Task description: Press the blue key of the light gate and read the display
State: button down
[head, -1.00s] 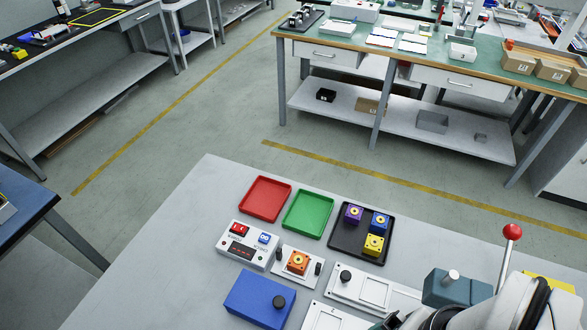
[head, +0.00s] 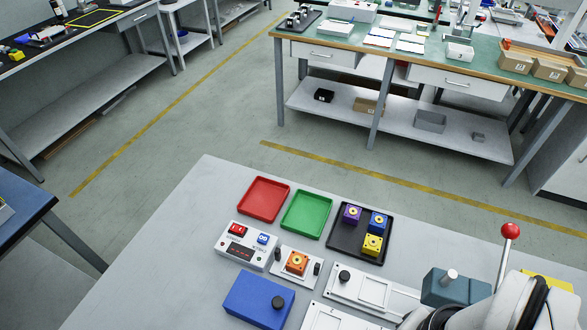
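A white control box (head: 228,251) stands on the grey bench in the head view. It carries a red key (head: 237,230), a blue key (head: 263,239) and a dark display (head: 240,249). The display is too small to read. Right of the box, a white plate (head: 281,268) carries two black posts, with an orange block (head: 297,262) between them. No gripper shows over the box or keys. My arm's white and black link is at the bottom right edge; my gripper is out of the picture.
A red tray (head: 264,199) and a green tray (head: 307,213) lie behind the box. A black tray (head: 340,240) holds purple, blue and yellow blocks. A blue box (head: 250,298) with a black knob lies in front. A red-knobbed lever (head: 509,232) stands at the right.

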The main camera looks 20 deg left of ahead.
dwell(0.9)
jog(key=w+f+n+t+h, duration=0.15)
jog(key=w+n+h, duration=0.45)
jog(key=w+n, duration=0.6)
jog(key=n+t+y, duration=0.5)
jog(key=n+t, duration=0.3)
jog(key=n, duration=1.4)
send_over(260, 242)
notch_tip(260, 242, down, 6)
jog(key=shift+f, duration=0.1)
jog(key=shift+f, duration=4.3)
